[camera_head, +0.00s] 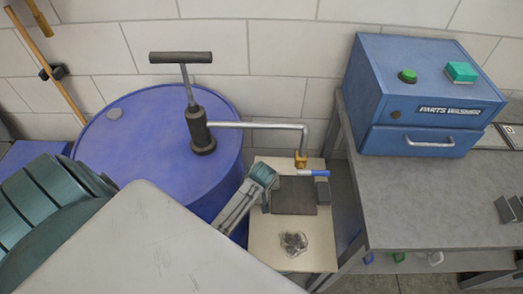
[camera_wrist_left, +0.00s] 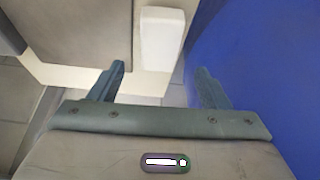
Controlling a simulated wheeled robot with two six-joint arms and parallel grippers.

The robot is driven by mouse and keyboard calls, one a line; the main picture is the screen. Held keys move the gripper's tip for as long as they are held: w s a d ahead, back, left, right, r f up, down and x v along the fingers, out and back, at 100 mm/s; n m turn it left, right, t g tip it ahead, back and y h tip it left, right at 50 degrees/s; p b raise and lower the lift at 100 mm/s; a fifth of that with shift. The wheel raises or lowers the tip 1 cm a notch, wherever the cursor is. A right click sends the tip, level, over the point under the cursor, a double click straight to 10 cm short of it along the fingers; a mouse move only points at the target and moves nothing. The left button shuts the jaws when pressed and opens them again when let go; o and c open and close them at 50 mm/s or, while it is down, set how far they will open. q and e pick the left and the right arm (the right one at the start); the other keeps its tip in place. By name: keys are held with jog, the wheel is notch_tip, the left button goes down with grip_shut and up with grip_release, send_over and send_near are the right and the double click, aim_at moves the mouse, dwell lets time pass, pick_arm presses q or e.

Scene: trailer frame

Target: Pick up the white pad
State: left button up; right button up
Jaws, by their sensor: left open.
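The white pad (camera_wrist_left: 161,36) is a pale, rounded block in the left wrist view. It lies at the edge of the cream board, between the dark mat (camera_wrist_left: 85,32) and the blue drum (camera_wrist_left: 265,70). My left gripper (camera_wrist_left: 161,70) is open, with its two teal fingers apart and nothing between them. In that view the pad lies just beyond the fingertips, roughly in line with the gap. In the head view the left arm's end is over the left side of the cream board, and the pad is hidden behind the arm. My right gripper is not in view.
The cream board (camera_head: 262,243) also holds a blue marker (camera_head: 313,173), a small grey block (camera_head: 322,191) and a clear dish of dark pieces (camera_head: 294,243). The drum's pump (camera_head: 200,130) has a spout above the board. The parts washer (camera_head: 420,95) stands on the grey bench (camera_head: 400,200).

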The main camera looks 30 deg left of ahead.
pick_arm(q)
jog(key=shift+s+d+p+x, duration=0.15)
jog(key=shift+p+x, duration=0.15)
jog(key=shift+x, duration=1.05)
jog(key=shift+s+d+p+x, duration=0.15)
jog(key=shift+p+x, duration=0.15)
jog(key=shift+x, duration=1.05)
jog(key=shift+f, duration=0.15)
jog(key=c, duration=1.1)
